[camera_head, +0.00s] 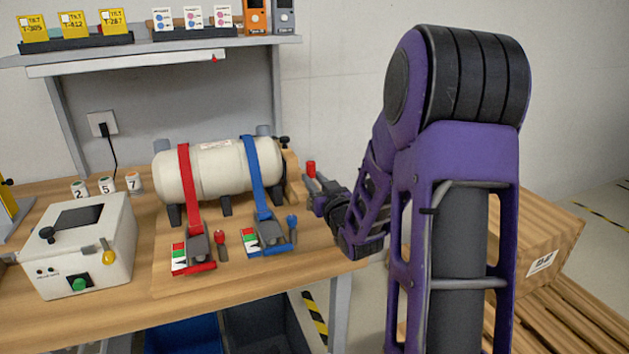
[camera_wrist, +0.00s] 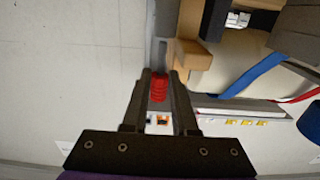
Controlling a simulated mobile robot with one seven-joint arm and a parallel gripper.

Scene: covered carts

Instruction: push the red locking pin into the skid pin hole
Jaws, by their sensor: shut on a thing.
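My gripper (camera_head: 313,190) is at the right end of the white tank (camera_head: 215,172), shut on the red locking pin (camera_head: 311,168). In the wrist view the ribbed red pin (camera_wrist: 158,88) sits between the two fingers of my gripper (camera_wrist: 161,78). The tank rests on a skid with a wooden end block (camera_head: 291,178). This block also shows in the wrist view (camera_wrist: 193,60), just right of the fingertips, and the pin looks apart from it. I cannot make out the skid pin hole. The pin's lower end is hidden.
A red strap (camera_head: 186,185) and a blue strap (camera_head: 262,185) cross the tank to buckles on the wooden bench (camera_head: 300,262). A black knob (camera_head: 284,141) stands near the tank's right end. A white control box (camera_head: 80,245) is at left. A shelf (camera_head: 150,52) hangs above.

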